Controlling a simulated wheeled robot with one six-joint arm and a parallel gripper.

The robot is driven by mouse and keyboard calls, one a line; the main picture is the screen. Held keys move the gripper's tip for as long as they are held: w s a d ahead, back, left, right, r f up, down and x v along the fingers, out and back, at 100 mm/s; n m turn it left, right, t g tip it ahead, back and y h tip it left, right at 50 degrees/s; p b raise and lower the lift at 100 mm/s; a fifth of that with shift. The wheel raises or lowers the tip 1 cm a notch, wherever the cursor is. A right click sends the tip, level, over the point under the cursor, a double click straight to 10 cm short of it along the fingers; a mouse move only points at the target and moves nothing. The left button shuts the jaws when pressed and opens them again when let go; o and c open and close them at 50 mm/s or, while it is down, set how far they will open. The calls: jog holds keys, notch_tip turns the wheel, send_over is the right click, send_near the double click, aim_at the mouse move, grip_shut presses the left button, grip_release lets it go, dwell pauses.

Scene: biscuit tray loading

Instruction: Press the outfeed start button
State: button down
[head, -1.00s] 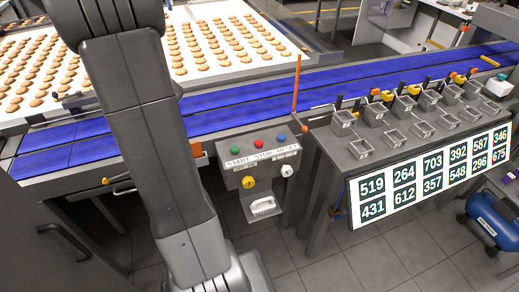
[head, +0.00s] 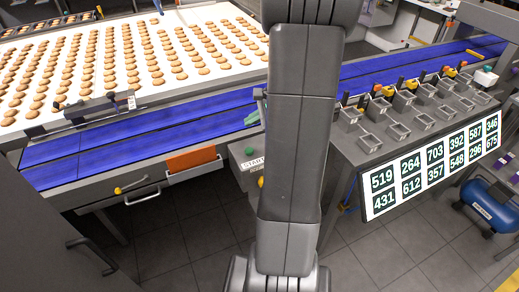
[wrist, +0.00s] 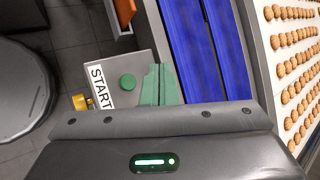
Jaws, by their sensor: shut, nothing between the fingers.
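The green start button (wrist: 128,82) sits on the grey control panel (wrist: 123,65) beside the white START label (wrist: 98,86) in the wrist view. My gripper's green fingers (wrist: 158,72) are shut together and empty. In that view they lie just right of the button, between it and the blue conveyor; their height above the panel is unclear. In the head view, the fingers (head: 252,118) show left of my arm, above the green button (head: 249,151) in the picture. My arm hides the stop and reset buttons there.
The yellow knob (wrist: 80,101) is on the panel's side. The blue conveyor (head: 120,138) runs behind the panel, with an orange bin (head: 192,159) at its front. The biscuit tray (head: 205,13) lies beyond. Small metal holders (head: 398,132) and a number board (head: 378,208) stand at right.

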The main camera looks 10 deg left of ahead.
aim_at(253, 150)
jog(key=shift+f, duration=0.15)
notch_tip(253, 150, down, 9)
jog(key=b, duration=0.7)
jog(key=shift+r, duration=0.2)
dwell(1.8)
jog(key=shift+f+b, duration=0.4)
